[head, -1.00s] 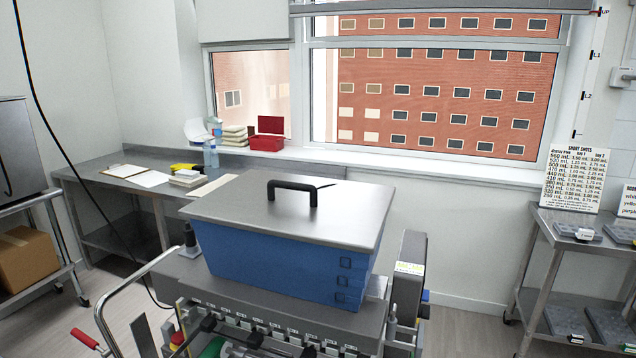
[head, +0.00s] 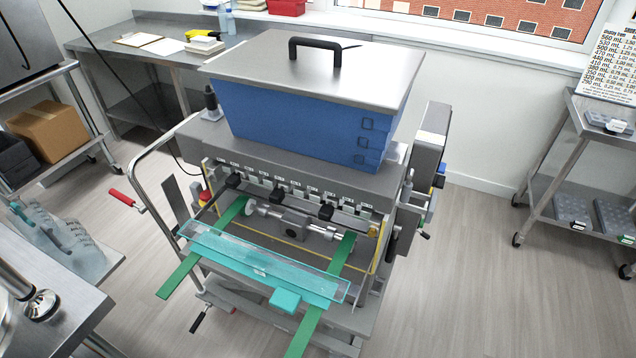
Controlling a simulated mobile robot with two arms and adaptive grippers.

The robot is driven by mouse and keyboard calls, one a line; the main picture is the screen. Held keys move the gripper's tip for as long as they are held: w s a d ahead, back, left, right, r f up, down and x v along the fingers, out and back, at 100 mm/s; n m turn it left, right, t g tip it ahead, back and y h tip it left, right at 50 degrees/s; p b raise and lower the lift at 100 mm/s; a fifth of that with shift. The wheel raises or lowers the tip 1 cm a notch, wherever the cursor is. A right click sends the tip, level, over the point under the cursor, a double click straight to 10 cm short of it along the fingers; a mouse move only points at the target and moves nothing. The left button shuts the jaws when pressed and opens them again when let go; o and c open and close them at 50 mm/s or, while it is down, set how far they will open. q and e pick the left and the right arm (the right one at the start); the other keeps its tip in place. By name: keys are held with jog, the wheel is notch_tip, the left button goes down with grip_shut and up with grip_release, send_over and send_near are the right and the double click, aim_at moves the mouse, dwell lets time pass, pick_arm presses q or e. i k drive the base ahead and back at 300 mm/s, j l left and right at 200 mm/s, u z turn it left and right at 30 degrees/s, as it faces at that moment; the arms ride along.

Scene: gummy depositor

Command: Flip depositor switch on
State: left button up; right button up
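The gummy depositor (head: 285,140) stands in the middle of the head view. It has a blue hopper (head: 290,120) with a steel lid (head: 270,70) and a black lid handle (head: 314,47). A grey control box (head: 430,150) is on its right side, with small dark and blue parts on its outer edge (head: 440,175). I cannot tell which part is the switch. A red and yellow button (head: 208,198) sits at the left of the frame. Neither of my grippers is in view.
A red-handled lever (head: 124,199) sticks out at the machine's left. A steel table (head: 60,300) is at the front left. A steel cart (head: 560,160) with trays stands at right. The floor (head: 480,260) between machine and cart is clear.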

aim_at(423, 233)
jog(key=l+z, duration=0.2)
jog(key=l, duration=0.3)
jog(key=i+l+z, duration=0.2)
jog(key=l, duration=0.25)
jog(key=l+z, duration=0.2)
jog(key=l, duration=0.3)
